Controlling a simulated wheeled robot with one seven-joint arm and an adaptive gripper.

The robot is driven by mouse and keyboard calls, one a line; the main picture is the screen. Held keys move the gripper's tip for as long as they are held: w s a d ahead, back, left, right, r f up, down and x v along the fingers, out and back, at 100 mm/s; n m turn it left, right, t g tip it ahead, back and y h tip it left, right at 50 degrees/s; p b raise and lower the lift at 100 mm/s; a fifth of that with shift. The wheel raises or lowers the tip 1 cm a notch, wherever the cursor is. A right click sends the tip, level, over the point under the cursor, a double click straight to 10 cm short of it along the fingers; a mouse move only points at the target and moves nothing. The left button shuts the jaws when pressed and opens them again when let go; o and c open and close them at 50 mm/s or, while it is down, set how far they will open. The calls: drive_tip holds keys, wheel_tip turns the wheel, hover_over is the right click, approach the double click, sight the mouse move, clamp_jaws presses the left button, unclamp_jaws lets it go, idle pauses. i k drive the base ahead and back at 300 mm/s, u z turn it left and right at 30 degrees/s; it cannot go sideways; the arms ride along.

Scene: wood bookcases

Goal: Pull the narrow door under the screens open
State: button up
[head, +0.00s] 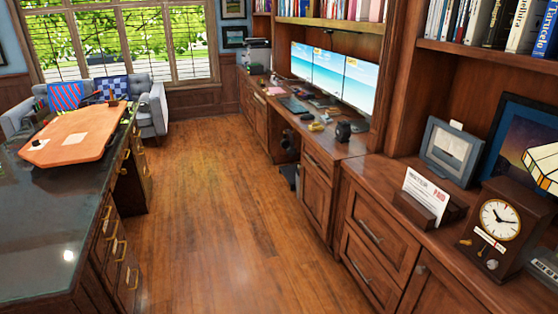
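The narrow door (315,203) is a tall wood panel in the right-hand desk cabinet, below the desk top on which the screens (329,73) stand. It looks shut, flush with its frame. A small drawer front (318,164) with a metal pull sits just above it. I cannot make out the door's own handle. The screens are three joined panels with a beach picture. My gripper is not in view, so I cannot see where it is or what it holds.
The wood floor (205,210) is clear between the dark-topped desk (45,225) on the left and the bookcase wall. Wide drawers (378,235) stand nearer than the door. An open knee space with a dark object (288,172) lies beyond it. A grey sofa (153,110) is far off.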

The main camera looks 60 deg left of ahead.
sight(316, 195)
drive_tip(key=u, duration=2.7)
drive_tip(key=i, duration=3.55)
drive_tip(key=z, duration=0.85)
